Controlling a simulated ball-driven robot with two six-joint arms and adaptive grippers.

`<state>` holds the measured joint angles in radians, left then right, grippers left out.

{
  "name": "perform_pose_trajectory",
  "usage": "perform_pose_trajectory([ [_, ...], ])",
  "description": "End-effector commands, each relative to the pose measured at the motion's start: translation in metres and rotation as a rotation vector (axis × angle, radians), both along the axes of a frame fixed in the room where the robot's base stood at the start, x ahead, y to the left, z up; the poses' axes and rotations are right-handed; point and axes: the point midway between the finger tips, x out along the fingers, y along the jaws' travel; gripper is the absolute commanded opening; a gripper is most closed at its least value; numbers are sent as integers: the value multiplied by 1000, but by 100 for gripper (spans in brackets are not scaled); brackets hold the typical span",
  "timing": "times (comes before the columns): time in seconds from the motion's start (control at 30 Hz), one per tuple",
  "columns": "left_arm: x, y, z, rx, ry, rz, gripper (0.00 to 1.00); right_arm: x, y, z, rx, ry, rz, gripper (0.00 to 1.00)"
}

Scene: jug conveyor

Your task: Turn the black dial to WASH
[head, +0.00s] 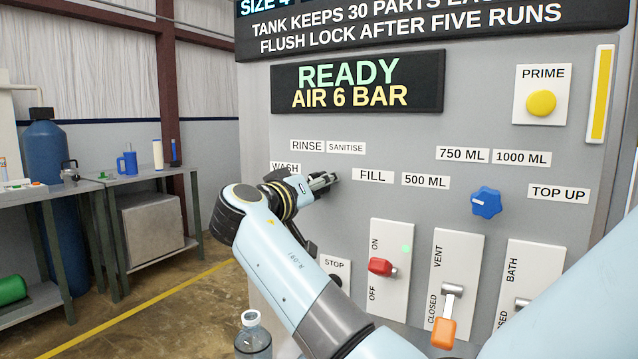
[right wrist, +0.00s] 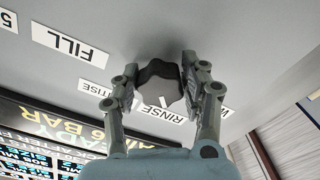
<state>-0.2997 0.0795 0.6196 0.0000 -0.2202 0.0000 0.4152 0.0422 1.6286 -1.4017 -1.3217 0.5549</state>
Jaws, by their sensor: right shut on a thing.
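The black dial (right wrist: 158,76) shows in the right wrist view, between the two fingers of my right gripper (right wrist: 161,82). The fingers are shut on it from both sides. Its white pointer mark points towards the RINSE label (right wrist: 163,114), which appears upside down there. In the head view my right gripper (head: 322,181) reaches the panel between the WASH label (head: 285,168) and the FILL label (head: 373,176), and hides most or all of the dial. The WASH label is partly covered by my wrist. My left gripper is not in view.
A blue dial (head: 486,203) sits to the right on the grey panel. Below are a red switch (head: 381,267), an orange-tipped vent lever (head: 444,331) and a STOP label (head: 334,265). A clear bottle (head: 253,338) stands low, beside my arm.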

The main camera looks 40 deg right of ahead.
Motion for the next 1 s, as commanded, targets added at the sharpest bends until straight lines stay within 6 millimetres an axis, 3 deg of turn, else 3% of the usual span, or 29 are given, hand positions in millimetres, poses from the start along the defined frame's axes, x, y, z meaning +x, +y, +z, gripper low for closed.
perform_pose_trajectory([
  [0.5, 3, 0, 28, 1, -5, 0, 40, 0, 0, 5, -120, 405, 3, 12],
  [1.0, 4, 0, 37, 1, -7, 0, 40, 0, 0, 4, -164, 554, 4, 12],
])
